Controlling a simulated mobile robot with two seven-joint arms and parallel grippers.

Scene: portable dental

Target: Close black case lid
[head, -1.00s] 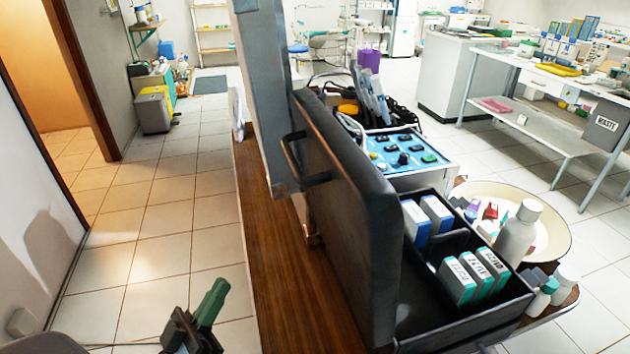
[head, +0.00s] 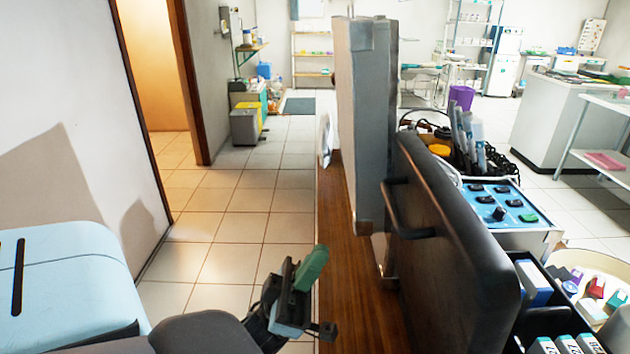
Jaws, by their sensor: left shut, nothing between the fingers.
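The black case lid (head: 455,235) stands upright and open along the left side of the black case (head: 519,319), its dark handle (head: 405,215) facing left. Part of the case is cut off by the lower right of the head view. White-and-blue boxes (head: 533,279) sit inside it. My left gripper (head: 311,268), with green fingers, is shut and empty. It is left of the table and the lid, low in the view, and touches neither the lid nor its handle. My right gripper is not in view.
The case stands on a wooden table (head: 345,300). A tall grey panel (head: 366,120) rises behind the lid. A blue control unit (head: 497,203) and a cream tray (head: 608,272) are to the right. The tiled floor (head: 225,225) to the left is clear.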

